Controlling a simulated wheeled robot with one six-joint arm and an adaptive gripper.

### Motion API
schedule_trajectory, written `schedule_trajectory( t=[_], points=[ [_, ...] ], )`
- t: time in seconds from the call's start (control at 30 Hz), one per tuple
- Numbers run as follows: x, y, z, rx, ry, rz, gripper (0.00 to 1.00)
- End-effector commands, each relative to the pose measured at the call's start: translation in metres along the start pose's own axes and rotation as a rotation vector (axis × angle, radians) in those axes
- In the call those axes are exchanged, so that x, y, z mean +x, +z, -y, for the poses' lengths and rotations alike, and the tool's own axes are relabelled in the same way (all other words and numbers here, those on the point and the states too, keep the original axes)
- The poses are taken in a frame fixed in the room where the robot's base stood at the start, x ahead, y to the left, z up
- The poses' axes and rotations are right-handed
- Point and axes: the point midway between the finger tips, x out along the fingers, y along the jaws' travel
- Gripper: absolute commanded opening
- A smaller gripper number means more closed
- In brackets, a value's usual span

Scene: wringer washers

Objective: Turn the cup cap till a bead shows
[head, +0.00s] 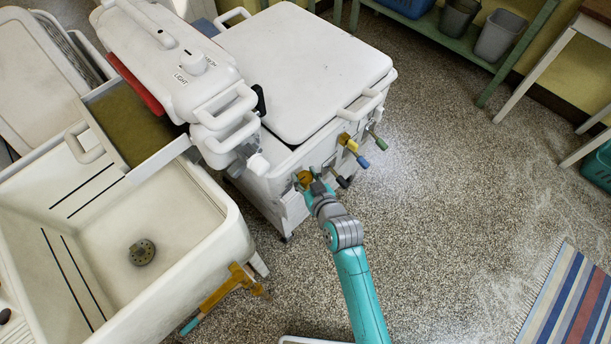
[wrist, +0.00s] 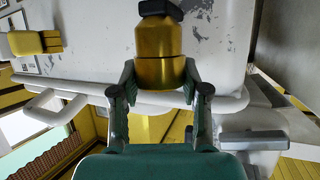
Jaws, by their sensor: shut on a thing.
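The brass cup cap (wrist: 160,72) is at the top middle of the wrist view, a gold cylinder with a narrower gold part and a dark end piece above it. My gripper (wrist: 160,80) has one finger at each side of it and is shut on it. In the head view my gripper (head: 309,183) meets the brass cap (head: 303,177) at the washer's front lower corner. I see no bead at the cap; the gripper hides part of it in the head view.
The white washer (head: 300,70) carries a wringer (head: 175,70). Levers with green, blue and black ends (head: 352,148) stick out right of my gripper. A white sink (head: 110,220) with a brass tap (head: 228,287) stands left.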

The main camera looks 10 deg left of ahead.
Motion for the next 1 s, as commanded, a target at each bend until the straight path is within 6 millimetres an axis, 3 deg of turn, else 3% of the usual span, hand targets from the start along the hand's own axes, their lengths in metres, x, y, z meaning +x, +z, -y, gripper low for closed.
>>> schedule_trajectory(
  t=[0.27,0.3,0.37,0.77,1.0],
  points=[
    [0.000,0.001,0.000,0.000,0.000,0.002,0.10],
    [0.000,0.001,0.000,0.000,0.000,0.002,0.55],
    [0.000,0.001,0.000,0.000,0.000,0.002,0.70],
    [-0.004,0.001,0.000,0.000,0.000,0.001,0.71],
    [-0.039,0.002,-0.001,0.000,0.001,0.002,0.71]
  ],
)
